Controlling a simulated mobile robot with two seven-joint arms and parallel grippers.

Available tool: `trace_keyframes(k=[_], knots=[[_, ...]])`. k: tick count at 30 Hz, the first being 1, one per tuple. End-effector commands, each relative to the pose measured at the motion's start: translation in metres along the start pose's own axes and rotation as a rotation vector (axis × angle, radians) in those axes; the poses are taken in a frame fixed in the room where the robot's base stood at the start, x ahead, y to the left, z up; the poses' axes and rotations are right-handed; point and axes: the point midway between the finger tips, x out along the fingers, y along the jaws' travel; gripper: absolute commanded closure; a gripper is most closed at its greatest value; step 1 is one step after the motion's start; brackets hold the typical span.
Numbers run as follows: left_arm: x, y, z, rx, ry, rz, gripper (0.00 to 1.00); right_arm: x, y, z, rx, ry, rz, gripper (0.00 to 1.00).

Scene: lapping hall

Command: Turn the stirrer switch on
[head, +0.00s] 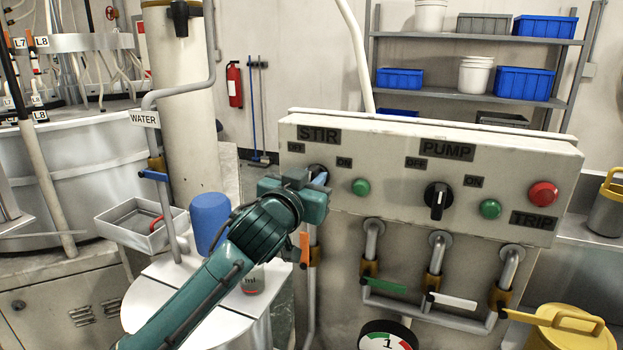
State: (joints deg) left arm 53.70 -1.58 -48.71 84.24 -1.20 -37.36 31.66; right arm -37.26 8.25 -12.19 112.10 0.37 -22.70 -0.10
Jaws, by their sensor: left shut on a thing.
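The control panel (400,145) is a worn cream box. At its left end, the STIR label (318,134) stands above a small OFF label (296,147) and an ON label (344,162). My left gripper (319,179) is at the panel face, shut on the stirrer switch (316,168). The gripper hides most of the switch, so I cannot tell which way its handle points. A green lamp or button (361,187) sits just right of it. My right gripper is not in view.
The pump switch (438,200), another green lamp or button (490,209) and a red TRIP button (543,194) are farther right. Pipes with a green-handled valve (387,285) run below. A blue cup (209,220) and a WATER pipe (151,100) stand left of my arm.

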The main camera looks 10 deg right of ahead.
Motion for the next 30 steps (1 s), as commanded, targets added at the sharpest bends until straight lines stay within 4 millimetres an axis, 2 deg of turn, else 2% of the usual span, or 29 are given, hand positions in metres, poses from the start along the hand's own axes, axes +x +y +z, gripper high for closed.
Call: trace_keyframes(k=[21, 30], knots=[[0.0002, 0.0027, 0.0010, 0.638, -0.001, -0.001, 1.00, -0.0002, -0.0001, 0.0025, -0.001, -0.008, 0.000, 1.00], [0.0002, 0.0037, 0.0019, 0.844, -0.001, -0.001, 1.00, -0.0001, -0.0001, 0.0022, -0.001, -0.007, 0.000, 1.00]])
